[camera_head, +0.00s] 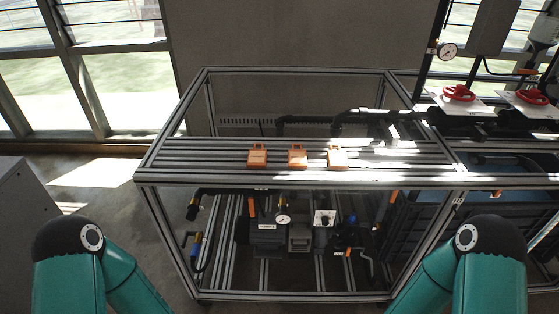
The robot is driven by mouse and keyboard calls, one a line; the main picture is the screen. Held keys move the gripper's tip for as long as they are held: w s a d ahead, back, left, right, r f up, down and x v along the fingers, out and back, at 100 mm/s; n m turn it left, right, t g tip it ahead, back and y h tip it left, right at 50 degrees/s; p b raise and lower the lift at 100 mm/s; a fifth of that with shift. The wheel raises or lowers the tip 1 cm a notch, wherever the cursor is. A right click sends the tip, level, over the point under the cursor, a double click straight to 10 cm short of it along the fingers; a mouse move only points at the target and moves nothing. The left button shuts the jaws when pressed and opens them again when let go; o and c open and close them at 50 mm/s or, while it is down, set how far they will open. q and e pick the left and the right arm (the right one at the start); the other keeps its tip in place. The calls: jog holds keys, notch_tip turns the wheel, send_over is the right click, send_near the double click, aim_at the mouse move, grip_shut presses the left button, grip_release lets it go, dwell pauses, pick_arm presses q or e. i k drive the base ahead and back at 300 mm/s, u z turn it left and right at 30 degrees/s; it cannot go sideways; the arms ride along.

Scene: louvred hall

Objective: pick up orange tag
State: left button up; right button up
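Three orange tags lie in a row on the slatted metal top of the frame bench (205,157). The left tag (258,157), the middle tag (298,157) and the right tag (337,158) are small and blocky, with gaps between them. The right tag is partly in bright sunlight. My two teal arms show at the lower left and lower right, well short of the tags. Neither gripper is in view.
Under the top, the frame holds a pump (268,236), a gauge (283,218) and pipes. Red valve handwheels (458,93) and another gauge (447,50) are at the right. A grey cabinet (28,215) stands at the left. The bench top left of the tags is clear.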

aim_at(257, 158)
jog(key=z, duration=0.1)
jog(key=i, duration=0.9)
jog(key=u, duration=0.2)
jog(key=k, duration=0.8)
jog(key=z, duration=0.25)
jog(key=i, duration=0.85)
jog(key=u, duration=0.1)
